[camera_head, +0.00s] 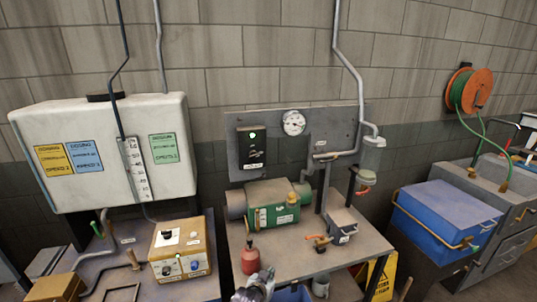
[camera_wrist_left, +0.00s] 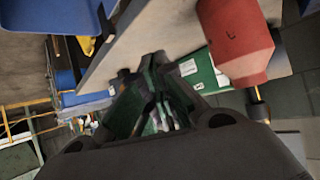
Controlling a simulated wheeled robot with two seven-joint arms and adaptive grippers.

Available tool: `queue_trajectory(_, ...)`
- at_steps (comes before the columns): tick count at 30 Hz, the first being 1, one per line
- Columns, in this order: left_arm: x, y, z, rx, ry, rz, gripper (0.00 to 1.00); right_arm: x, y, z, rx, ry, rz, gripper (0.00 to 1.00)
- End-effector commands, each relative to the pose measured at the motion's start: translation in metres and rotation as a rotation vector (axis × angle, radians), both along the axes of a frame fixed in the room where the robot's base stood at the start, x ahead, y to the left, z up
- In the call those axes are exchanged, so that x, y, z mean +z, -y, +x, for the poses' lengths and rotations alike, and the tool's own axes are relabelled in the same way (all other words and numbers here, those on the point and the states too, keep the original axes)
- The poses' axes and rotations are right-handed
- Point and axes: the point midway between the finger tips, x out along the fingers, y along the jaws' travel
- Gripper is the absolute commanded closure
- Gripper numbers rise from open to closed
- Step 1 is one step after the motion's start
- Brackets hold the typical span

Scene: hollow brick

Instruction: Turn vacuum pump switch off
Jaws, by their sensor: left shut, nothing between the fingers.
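The vacuum pump (camera_head: 272,204), a grey-green cylinder with a green labelled box, lies on the middle bench. A black control box (camera_head: 251,147) with a lit white spot hangs on the grey panel behind it; I cannot tell the switch's position. My left gripper (camera_head: 262,281) is low at the bench's front edge, below and in front of the pump, near the red bottle (camera_head: 250,257). In the left wrist view my gripper fingers (camera_wrist_left: 160,97) are shut and empty, with the red bottle (camera_wrist_left: 238,42) to the upper right. My right gripper is not in view.
A gauge (camera_head: 293,122) and pipes are on the panel. A small grey box (camera_head: 342,223) with an orange handle stands on the bench's right. A yellow-brown box (camera_head: 181,252) is on the left bench. A blue chest (camera_head: 444,214) stands at right. The bench's front right is clear.

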Motion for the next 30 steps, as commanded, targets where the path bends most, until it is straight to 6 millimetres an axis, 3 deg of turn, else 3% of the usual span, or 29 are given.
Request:
queue_trajectory(17,-0.003,-0.018,-0.015,0.024,-0.044,0.006,1.00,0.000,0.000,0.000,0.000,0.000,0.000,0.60)
queue_trajectory(26,-0.006,-0.046,-0.039,0.060,-0.112,0.015,1.00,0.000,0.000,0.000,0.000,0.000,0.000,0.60)
queue_trajectory(30,-0.007,-0.067,-0.060,0.085,-0.166,0.024,1.00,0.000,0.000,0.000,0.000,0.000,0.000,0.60)
